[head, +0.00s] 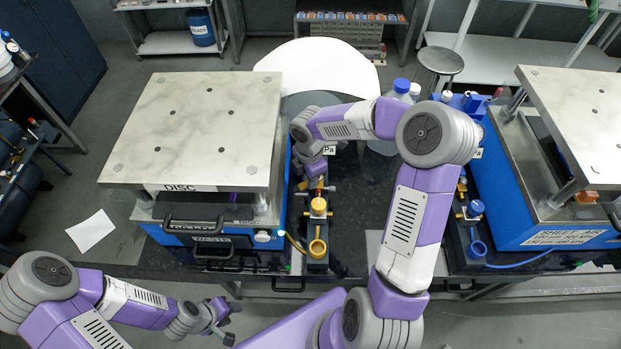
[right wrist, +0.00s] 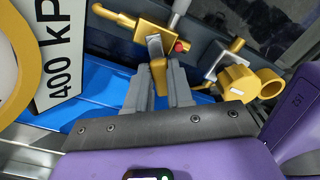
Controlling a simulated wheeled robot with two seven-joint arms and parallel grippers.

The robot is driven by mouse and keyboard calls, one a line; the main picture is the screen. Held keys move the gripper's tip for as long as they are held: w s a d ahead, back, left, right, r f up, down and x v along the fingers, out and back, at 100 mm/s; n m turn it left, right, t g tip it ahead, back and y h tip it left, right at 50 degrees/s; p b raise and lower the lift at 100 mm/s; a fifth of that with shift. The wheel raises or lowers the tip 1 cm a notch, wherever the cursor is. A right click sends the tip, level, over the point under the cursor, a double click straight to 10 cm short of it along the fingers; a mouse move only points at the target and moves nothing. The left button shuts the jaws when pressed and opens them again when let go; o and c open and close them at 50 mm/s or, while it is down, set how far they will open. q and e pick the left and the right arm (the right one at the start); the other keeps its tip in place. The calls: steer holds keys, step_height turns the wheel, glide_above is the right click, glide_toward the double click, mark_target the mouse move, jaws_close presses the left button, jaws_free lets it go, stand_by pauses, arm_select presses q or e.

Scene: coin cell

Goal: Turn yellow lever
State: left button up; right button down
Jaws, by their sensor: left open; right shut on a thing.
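The yellow lever (right wrist: 159,76) sits between the two grey fingers of my right gripper (right wrist: 163,82) in the right wrist view. The fingers are shut on it, and its upper part is a grey metal piece. In the head view my right gripper (head: 317,178) reaches down to the far end of the narrow black valve block, and the lever is mostly hidden there by the gripper. My left gripper (head: 222,318) is open and empty, low at the left, in front of the bench and away from the lever.
A yellow knob (head: 319,207) and a yellow ring (head: 317,248) sit nearer on the same block. The blue-sided press marked DISC (head: 185,188) stands close at left. A white 400 kPa sign (right wrist: 62,50) is close to the right gripper. A second blue machine (head: 510,190) stands at right.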

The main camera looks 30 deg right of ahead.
steer(key=shift+w+d+m+b, duration=0.1)
steer(key=shift+w+m+b, duration=0.2)
steer(key=shift+m, duration=0.85)
steer(key=shift+w+d+m+b, duration=0.15)
steer(key=shift+w+m, duration=0.1)
steer(key=shift+m, duration=0.85)
steer(key=shift+w+d+m+b, duration=0.1)
steer(key=shift+w+m+b, duration=0.2)
steer(key=shift+m, duration=0.85)
steer(key=c, duration=1)
jaws_free()
step_height(320, 180, up, 8)
steer(key=shift+f+p, duration=0.15)
steer(key=shift+p, duration=0.3)
steer(key=shift+f, duration=0.1)
